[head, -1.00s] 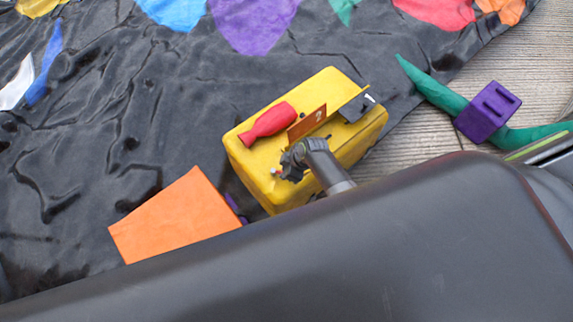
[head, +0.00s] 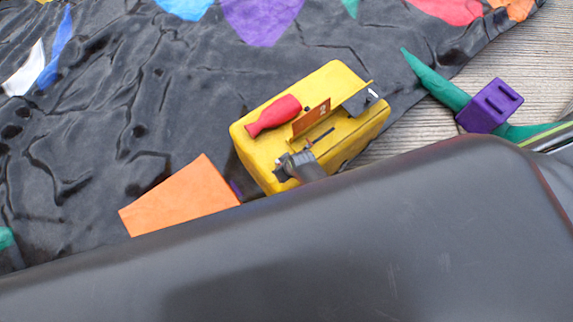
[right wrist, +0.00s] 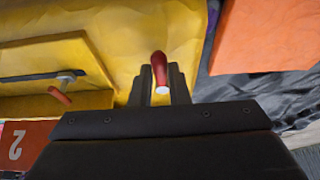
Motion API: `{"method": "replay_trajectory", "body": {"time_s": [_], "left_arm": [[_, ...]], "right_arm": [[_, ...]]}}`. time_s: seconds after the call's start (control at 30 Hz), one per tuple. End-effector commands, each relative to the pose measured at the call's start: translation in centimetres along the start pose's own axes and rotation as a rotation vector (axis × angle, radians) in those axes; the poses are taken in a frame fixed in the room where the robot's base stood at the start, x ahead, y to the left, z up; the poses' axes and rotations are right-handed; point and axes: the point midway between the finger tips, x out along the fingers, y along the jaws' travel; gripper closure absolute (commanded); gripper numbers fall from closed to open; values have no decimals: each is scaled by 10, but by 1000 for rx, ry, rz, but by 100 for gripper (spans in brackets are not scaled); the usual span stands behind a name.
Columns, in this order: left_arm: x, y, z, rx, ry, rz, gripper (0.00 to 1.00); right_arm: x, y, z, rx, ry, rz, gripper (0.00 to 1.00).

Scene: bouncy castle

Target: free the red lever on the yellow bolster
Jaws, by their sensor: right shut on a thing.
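The yellow bolster (head: 262,150) lies at the edge of the black sheet; it also fills the upper left of the right wrist view (right wrist: 120,30). My right gripper (head: 284,168) is at the bolster's near side. In the right wrist view its fingers (right wrist: 161,88) are shut on a red lever (right wrist: 159,66) with a white end. The lever is hidden in the head view. A second small red handle (right wrist: 60,95) sits by a dark slotted bar on the bolster. My left gripper is not in view.
On the bolster are a red bottle-shaped piece (head: 273,115), an orange-brown plate marked 2 (head: 311,118) and a grey plate marked 1 (head: 361,102). An orange wedge (head: 180,197) lies to the left. A purple block (head: 489,106) sits around a green strip at right.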

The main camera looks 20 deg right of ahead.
Motion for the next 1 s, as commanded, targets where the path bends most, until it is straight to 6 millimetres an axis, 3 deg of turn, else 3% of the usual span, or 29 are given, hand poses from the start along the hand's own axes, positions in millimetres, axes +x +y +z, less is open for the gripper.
{"method": "replay_trajectory", "body": {"time_s": [0.53, 0.57, 0.7, 1.0], "left_arm": [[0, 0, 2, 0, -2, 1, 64], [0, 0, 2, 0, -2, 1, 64], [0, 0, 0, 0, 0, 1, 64], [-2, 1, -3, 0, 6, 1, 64]], "right_arm": [[0, -2, 2, 23, -4, 7, 100], [0, -2, 2, 23, -4, 7, 81], [0, -2, 1, 22, -3, 8, 63], [-1, -1, 0, 21, -1, 8, 63]]}}
